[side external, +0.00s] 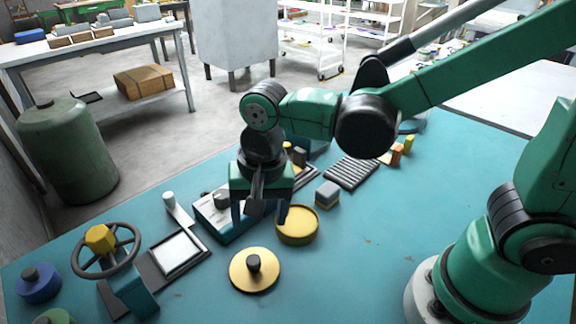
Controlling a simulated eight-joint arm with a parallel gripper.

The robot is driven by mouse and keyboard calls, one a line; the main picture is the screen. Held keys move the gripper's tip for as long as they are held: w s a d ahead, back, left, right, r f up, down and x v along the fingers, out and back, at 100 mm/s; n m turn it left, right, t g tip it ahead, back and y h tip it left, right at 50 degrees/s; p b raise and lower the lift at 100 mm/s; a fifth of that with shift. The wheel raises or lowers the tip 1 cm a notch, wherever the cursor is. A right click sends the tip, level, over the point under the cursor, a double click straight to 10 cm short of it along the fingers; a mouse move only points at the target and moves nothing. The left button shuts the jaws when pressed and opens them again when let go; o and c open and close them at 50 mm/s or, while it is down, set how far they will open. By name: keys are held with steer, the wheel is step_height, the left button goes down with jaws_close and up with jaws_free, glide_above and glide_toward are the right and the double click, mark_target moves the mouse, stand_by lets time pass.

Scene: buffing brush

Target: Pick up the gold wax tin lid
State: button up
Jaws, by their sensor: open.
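The gold wax tin lid (243,281) is a flat gold disc with a dark knob in its middle. It lies on the teal table (370,265) in the front middle. An open round yellow tin (298,238) stands behind it to the right. My gripper (260,216) points down with its fingers apart and nothing seen between them. In the picture it is just above and behind the lid, by the left side of the yellow tin. I cannot tell its exact height.
A pale box with a knob (212,216) stands behind my gripper. A small grey and yellow block (327,194) and a black ribbed mat (353,172) lie to the right. A handwheel stand (134,293) and framed plate (179,253) are left. Table right of the lid is clear.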

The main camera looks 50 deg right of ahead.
mark_target(253, 259)
steer(key=a+f, duration=0.1)
steer(key=a+f+m+g, duration=0.1)
steer(key=shift+s+a+f+m+h, duration=0.1)
steer(key=shift+s+a+m+h, duration=0.2)
steer(key=shift+s+a, duration=0.1)
steer(key=shift+d+f, duration=0.1)
steer(key=shift+f, duration=2.65)
jaws_close()
